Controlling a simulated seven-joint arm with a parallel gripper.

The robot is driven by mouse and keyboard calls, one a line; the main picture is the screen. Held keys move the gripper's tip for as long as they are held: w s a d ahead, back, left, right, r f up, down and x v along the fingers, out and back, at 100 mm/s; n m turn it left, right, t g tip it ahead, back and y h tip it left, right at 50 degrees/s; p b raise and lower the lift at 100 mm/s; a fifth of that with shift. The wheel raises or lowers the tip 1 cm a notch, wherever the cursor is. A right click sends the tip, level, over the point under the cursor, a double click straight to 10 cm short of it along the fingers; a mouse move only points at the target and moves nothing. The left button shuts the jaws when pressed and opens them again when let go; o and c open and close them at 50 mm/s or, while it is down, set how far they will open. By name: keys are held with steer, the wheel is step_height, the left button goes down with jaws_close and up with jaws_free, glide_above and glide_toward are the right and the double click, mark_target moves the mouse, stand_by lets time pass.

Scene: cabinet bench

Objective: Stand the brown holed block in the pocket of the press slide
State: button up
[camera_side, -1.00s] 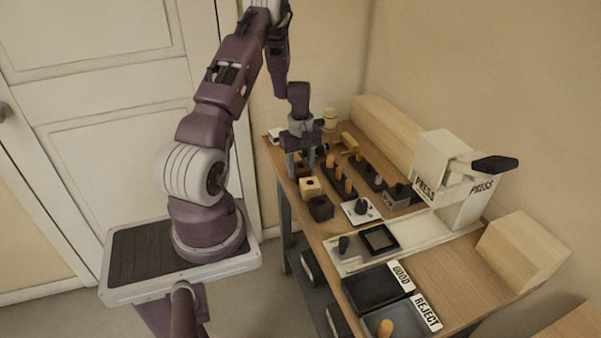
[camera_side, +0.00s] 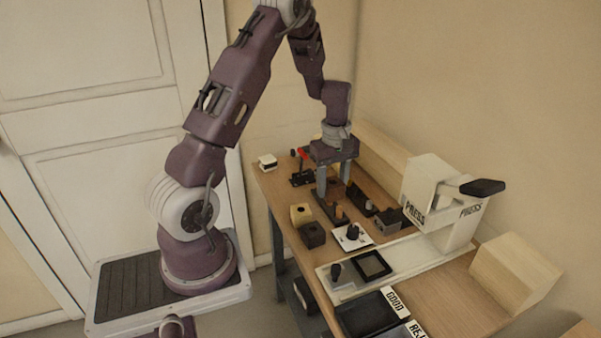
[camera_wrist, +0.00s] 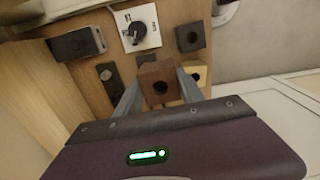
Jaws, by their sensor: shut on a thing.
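In the side view my gripper (camera_side: 333,180) hangs over the back part of the bench; the block is hard to make out there. The press slide (camera_side: 340,292) is a pale strip running out from the white press (camera_side: 430,190). Its pocket (camera_side: 372,265) is a black square frame nearer the front, apart from my gripper and looking empty.
A yellow block (camera_side: 300,214) and a dark holed block (camera_side: 312,235) stand near the left bench edge. A white plate with a black knob (camera_side: 352,236) lies between them and the slide. Dark racks with pegs (camera_side: 362,200) are close to my gripper.

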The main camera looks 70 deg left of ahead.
steer(key=w+d, duration=0.2)
steer(key=d, duration=1.6)
glide_above(370, 267)
steer(key=shift+w+f, duration=0.1)
steer(key=shift+f, duration=2.95)
steer(key=shift+f, duration=0.95)
steer(key=o, duration=1.4)
steer(key=shift+o, duration=0.2)
step_height(370, 267, up, 7)
